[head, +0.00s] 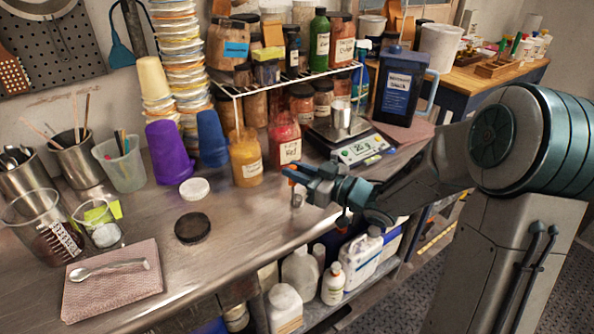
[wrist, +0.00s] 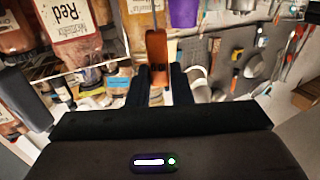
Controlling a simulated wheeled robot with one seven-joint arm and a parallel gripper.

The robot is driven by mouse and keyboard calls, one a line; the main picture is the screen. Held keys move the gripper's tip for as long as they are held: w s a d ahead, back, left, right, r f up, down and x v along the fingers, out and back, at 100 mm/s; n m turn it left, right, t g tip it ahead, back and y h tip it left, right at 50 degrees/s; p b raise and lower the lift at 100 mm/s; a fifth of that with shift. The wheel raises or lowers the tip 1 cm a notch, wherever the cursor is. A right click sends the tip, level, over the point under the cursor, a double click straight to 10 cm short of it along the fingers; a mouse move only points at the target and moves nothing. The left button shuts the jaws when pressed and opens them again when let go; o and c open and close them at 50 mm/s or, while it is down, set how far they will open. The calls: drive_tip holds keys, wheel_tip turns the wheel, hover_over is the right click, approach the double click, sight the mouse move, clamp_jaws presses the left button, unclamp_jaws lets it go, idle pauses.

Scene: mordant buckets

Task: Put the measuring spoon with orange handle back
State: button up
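My gripper (head: 294,177) is over the bench's front edge, in front of the red jar. In the wrist view its two dark fingers (wrist: 159,78) are closed on the orange handle (wrist: 158,52) of the measuring spoon, one on each side. The spoon's far end runs up and away from the fingers and is hard to make out. The gripper appears raised above the bench top, apart from the jars.
A yellow jar (head: 245,158), red jar (head: 285,139) and scale (head: 361,149) stand behind my gripper. To the left are a black lid (head: 192,228), a clear beaker (head: 122,166) of tools, steel cups (head: 77,164) and a metal spoon (head: 110,268) on pink cloth. The bench's front middle is clear.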

drive_tip(key=shift+o, duration=1.4)
